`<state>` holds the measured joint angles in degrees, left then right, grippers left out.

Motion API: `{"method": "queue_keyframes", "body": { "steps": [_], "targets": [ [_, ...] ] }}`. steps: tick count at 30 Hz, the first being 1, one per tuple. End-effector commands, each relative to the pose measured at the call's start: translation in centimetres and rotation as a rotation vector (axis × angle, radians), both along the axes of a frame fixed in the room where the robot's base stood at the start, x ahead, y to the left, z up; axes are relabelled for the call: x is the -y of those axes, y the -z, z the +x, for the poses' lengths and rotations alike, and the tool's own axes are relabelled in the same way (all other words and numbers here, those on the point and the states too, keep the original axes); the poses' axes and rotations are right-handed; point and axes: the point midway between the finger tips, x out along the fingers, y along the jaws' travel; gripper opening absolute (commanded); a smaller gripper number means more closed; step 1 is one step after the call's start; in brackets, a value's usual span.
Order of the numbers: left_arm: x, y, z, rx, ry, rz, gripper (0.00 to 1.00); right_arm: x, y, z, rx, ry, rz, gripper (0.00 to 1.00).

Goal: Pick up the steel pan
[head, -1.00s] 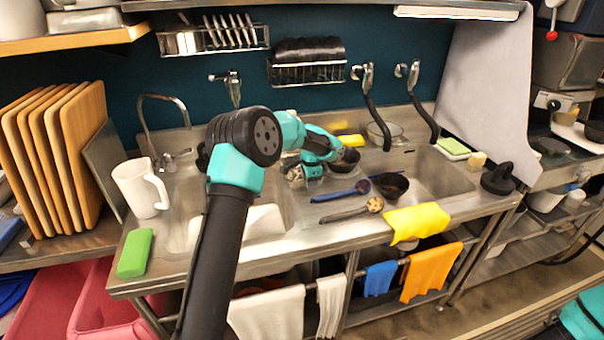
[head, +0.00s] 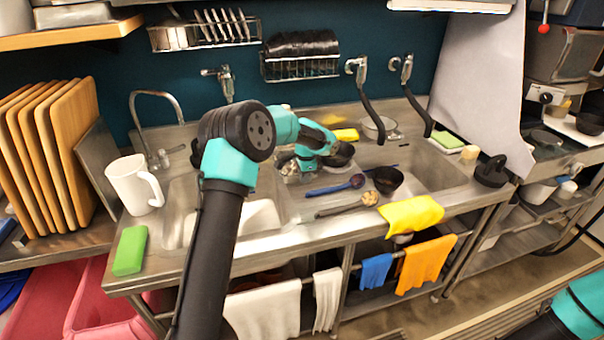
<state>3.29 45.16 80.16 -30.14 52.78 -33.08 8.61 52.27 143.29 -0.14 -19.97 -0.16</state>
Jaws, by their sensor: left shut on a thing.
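My left arm reaches over the sink, and its gripper (head: 331,148) is at the back middle of the counter. It is shut on a dark round pan (head: 341,157) at its tip. The arm and gripper partly hide this pan, so I cannot tell for sure that it is steel or whether it is clear of the counter. My right gripper is out of view; only part of that arm shows at the lower right corner.
A black bowl (head: 387,180), a blue ladle (head: 340,187) and a long-handled spoon (head: 348,206) lie in front of the gripper. A yellow cloth (head: 411,215) hangs over the front edge. A white mug (head: 134,186) and green sponge (head: 130,250) stand left.

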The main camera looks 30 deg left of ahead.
Motion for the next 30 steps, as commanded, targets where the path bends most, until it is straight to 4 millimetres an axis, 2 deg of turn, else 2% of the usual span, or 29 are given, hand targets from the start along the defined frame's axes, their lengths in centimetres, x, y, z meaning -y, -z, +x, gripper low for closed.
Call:
{"method": "queue_keyframes", "body": {
  "steps": [12, 20, 30],
  "targets": [
    [0.0, -3.7, 0.1, 0.004, 0.000, 0.001, 0.00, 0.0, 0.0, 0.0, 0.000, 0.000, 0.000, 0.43],
    [1.2, -3.8, -2.4, 0.002, 0.002, 0.001, 0.00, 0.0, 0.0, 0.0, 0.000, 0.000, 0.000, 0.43],
    [4.1, -4.4, -8.2, 0.001, 0.003, 0.000, 0.00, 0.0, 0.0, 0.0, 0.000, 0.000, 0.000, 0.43]
  ]
}}
